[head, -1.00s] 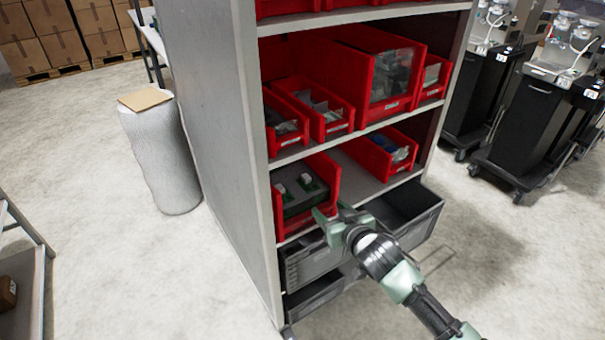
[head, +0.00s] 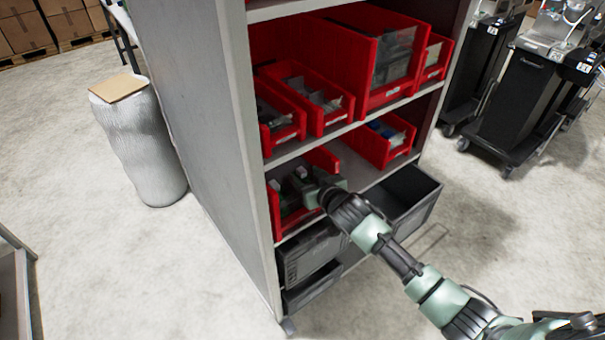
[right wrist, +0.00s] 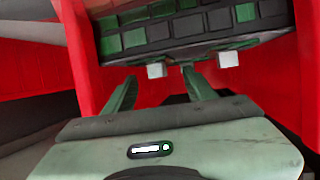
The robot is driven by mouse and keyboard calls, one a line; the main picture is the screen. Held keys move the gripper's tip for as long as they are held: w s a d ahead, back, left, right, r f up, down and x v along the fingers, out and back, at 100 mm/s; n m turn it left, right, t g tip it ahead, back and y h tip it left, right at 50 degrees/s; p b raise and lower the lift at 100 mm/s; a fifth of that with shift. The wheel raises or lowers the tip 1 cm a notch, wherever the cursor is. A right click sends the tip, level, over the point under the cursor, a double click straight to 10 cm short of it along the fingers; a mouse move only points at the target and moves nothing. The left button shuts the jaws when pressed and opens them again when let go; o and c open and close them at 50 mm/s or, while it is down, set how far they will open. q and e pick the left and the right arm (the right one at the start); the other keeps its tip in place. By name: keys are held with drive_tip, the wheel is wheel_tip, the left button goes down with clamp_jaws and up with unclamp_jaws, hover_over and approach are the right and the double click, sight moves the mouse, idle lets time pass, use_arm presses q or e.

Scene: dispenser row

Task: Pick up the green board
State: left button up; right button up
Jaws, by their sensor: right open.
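The green board (right wrist: 188,28) shows in the right wrist view as a dark green and black grid with two white blocks on its near edge. It is inside a red bin (right wrist: 88,55), just beyond my fingertips. My right gripper (right wrist: 160,76) is open, its green fingers apart, with no board visibly clamped between them. In the head view the right gripper (head: 306,182) reaches into the lower-left red bin (head: 328,160) and hides most of the board. Whether the fingers touch the board cannot be told. My left gripper is not in view.
The grey shelf unit (head: 195,110) holds several other red bins above and beside this one. An open grey drawer (head: 420,205) juts out below. A white roll with a cardboard sheet (head: 140,140) stands left. Black carts (head: 520,100) stand right.

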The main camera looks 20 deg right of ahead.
sight(301, 173)
drive_tip(key=shift+x, duration=1.15)
drive_tip(key=shift+w+f, duration=0.15)
drive_tip(key=shift+w, duration=0.15)
drive_tip(key=c, duration=1.1)
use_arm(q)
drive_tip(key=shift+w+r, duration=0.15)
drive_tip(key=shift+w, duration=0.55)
